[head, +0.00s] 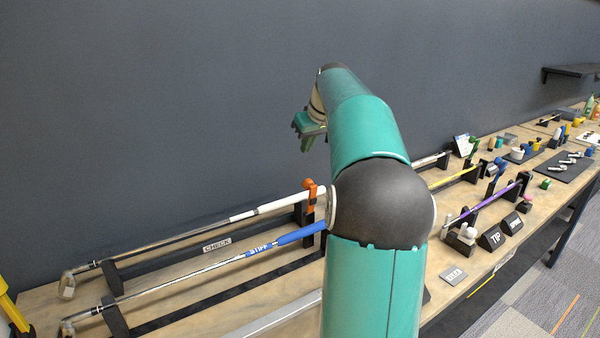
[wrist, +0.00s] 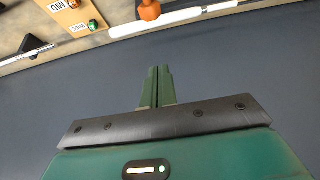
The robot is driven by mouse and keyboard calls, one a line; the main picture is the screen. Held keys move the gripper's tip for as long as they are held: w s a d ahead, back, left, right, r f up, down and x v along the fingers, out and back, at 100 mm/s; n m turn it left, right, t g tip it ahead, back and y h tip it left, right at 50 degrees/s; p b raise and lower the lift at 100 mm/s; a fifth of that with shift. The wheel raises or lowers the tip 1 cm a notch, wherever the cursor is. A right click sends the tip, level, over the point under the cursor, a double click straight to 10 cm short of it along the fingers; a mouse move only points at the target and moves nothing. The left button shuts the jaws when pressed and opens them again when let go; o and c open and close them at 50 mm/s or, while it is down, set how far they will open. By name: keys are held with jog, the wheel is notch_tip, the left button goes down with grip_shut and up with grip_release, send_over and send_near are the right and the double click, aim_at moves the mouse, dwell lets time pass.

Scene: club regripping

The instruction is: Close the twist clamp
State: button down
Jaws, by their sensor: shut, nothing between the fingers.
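An orange clamp (head: 310,194), which looks like the twist clamp, sits on a black stand at the white-gripped end of a club (head: 290,202). Part of it is close to my arm in the head view. The wrist view shows an orange piece (wrist: 149,10) at the top edge, beside the white grip (wrist: 180,17). I cannot tell whether the clamp is open or closed. My gripper (head: 307,147) is raised above the bench, apart from the clamp. In the wrist view its green fingers (wrist: 160,72) are together and empty.
A second club with a blue grip (head: 300,234) lies in front. A "CHECK" label (head: 217,244) is between the clubs. More clubs, including a purple one (head: 485,202), and black blocks (head: 491,238) stand on the right of the bench. A dark wall (head: 150,100) rises behind.

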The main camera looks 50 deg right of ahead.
jog(key=x, duration=1)
jog(key=s, duration=0.2)
jog(key=s+a, duration=0.1)
jog(key=s, duration=0.1)
jog(key=shift+f, duration=0.3)
jog(key=shift+w+d, duration=0.1)
jog(key=shift+w, duration=0.05)
